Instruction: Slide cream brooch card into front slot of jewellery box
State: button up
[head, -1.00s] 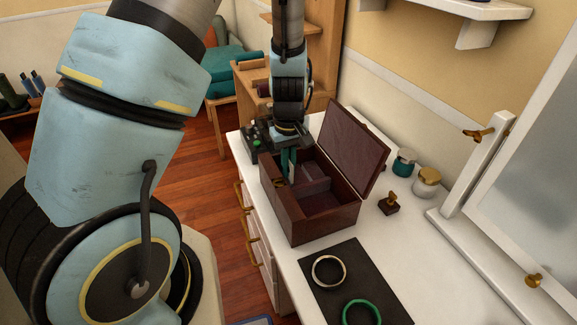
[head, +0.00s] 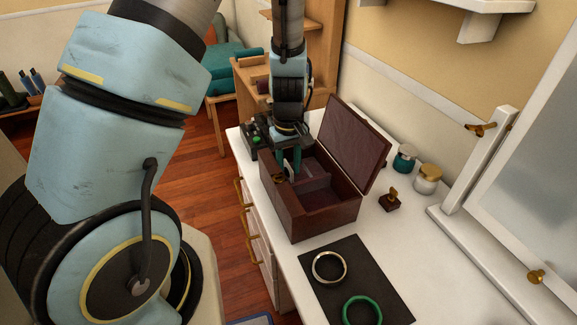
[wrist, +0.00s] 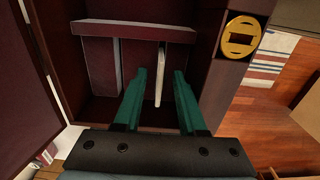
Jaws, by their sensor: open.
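The dark red jewellery box (head: 322,218) stands on the white dresser top with its lid (head: 352,140) open. In the wrist view its gold clasp (wrist: 240,36) is on the right wall, with a thin divider (wrist: 116,66) on the left. The cream brooch card (wrist: 160,76) stands edge-on between that divider and the clasp-side wall, inside the box. My gripper (wrist: 158,78) is open, its teal fingers on either side of the card with gaps to it. In the head view my gripper (head: 289,163) reaches into the box's far end. How deep the card sits cannot be told.
A black mat (head: 322,295) with a cream ring (head: 329,281) and a green ring (head: 346,310) lies in front of the box. Two jars (head: 427,178), a small brown stand (head: 389,204) and a white-framed mirror (head: 468,187) are to the right.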

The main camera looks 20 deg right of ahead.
aim_at(288, 165)
notch_tip(288, 165, up, 11)
jog(key=shift+b, duration=0.4)
jog(key=shift+f, duration=0.1)
dwell(0.3)
jog(key=s+a+r+m, duration=0.1)
jog(key=a+r, duration=0.1)
jog(key=a, duration=1)
jog(key=s+a+r+m+t, duration=0.1)
jog(key=a+r, duration=0.2)
jog(key=a, duration=0.9)
jog(key=shift+a+t, duration=0.15)
jog(key=shift+t, duration=0.15)
